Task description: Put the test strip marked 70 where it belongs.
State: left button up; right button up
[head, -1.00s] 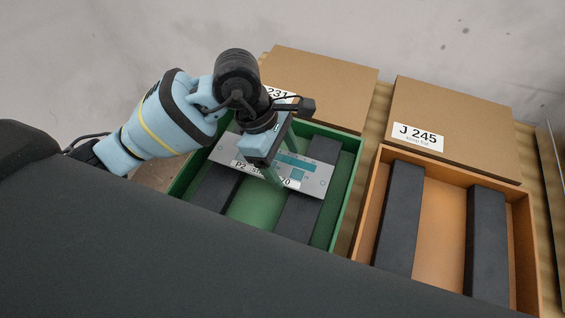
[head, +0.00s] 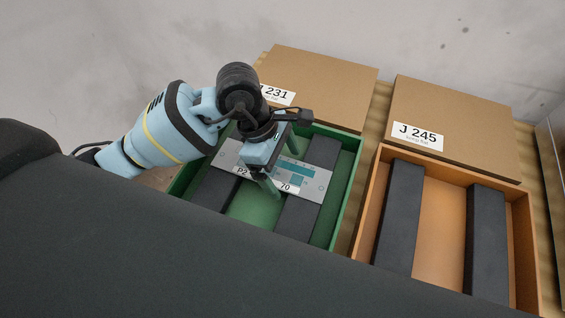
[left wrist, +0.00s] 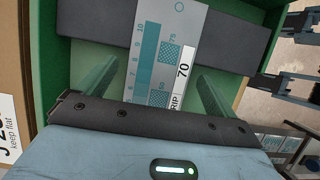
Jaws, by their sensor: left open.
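The test strip marked 70 (head: 312,184) is a flat grey plate with teal scale patches and a white label. It lies across two dark bars inside the green box (head: 349,190). The strip also shows in the left wrist view (left wrist: 196,30), with the 70 readable. My left gripper (head: 278,168) is over the strip, open, with one finger near each long side. In the left wrist view the two fingers (left wrist: 155,87) stand apart with the strip between them, not clamped. The finger hides the middle of the label. My right gripper is not in view.
An orange box (head: 440,225) with two dark bars and no strip stands to the right. Behind it is a brown lid labelled J 245 (head: 455,125). Another brown lid (head: 320,85), labelled 231, lies behind the green box. A dark surface (head: 150,250) fills the lower left.

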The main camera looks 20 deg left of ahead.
pick_arm(q)
jog(key=v, duration=1.2)
jog(key=shift+r, duration=0.1)
